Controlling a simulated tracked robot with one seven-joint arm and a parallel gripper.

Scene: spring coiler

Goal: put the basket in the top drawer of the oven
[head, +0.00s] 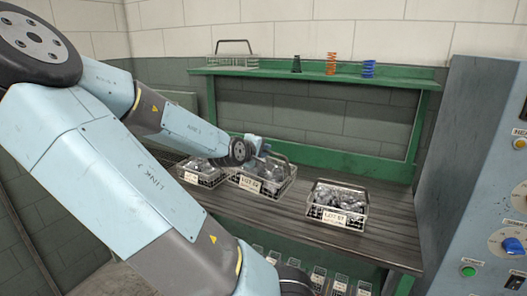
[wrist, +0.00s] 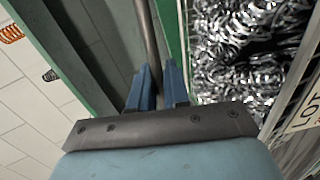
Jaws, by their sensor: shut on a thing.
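A wire basket with a white label reading like "LOT 54" (head: 249,184) stands on the bench, full of grey metal pieces. My gripper (head: 262,150) is at the top of this basket, near its dark raised handle. In the wrist view, the two blue fingers (wrist: 158,90) are closed around a thin dark rod (wrist: 149,40), which looks like the handle. Shiny coils (wrist: 245,45) and part of a label show at the right there. A grey-blue cabinet with buttons and a knob (head: 480,160), likely the oven, stands at the right edge; no drawer shows clearly.
Labelled baskets stand on either side, one to the left (head: 189,177) and one to the right (head: 327,214). The dark bench top (head: 385,235) is bare at the right. A green shelf (head: 400,80) holds an empty wire basket and three coloured springs. Small labelled containers sit below the bench.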

